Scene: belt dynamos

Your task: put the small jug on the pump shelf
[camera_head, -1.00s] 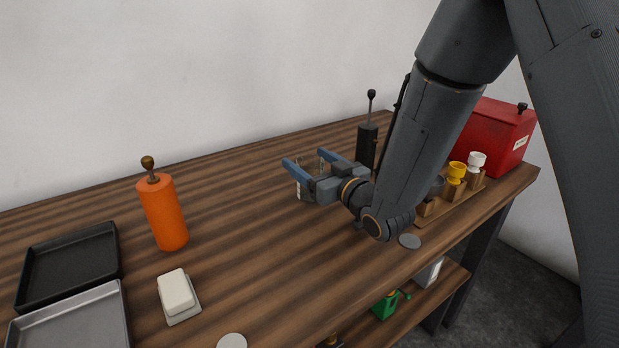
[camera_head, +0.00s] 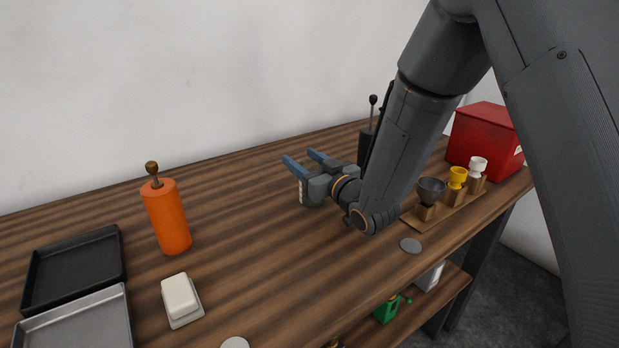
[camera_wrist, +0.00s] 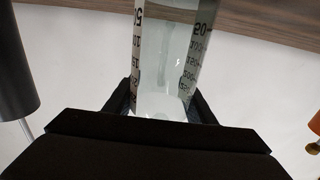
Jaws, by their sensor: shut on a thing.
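My gripper (camera_head: 303,162) is shut on a clear jug with dark measuring marks, the small jug (camera_wrist: 165,60), which fills the space between the jaws in the wrist view. In the head view only a pale strip of the jug (camera_head: 303,190) with marks shows beside the fingers, above the wooden table. I cannot tell from the head view how far it is off the table. A lower shelf (camera_head: 450,290) shows under the table's right end. No shelf is marked as the pump shelf.
A funnel rack (camera_head: 445,210) and red box (camera_head: 487,140) are at right. A green item (camera_head: 386,310) sits below. The middle table is mostly clear.

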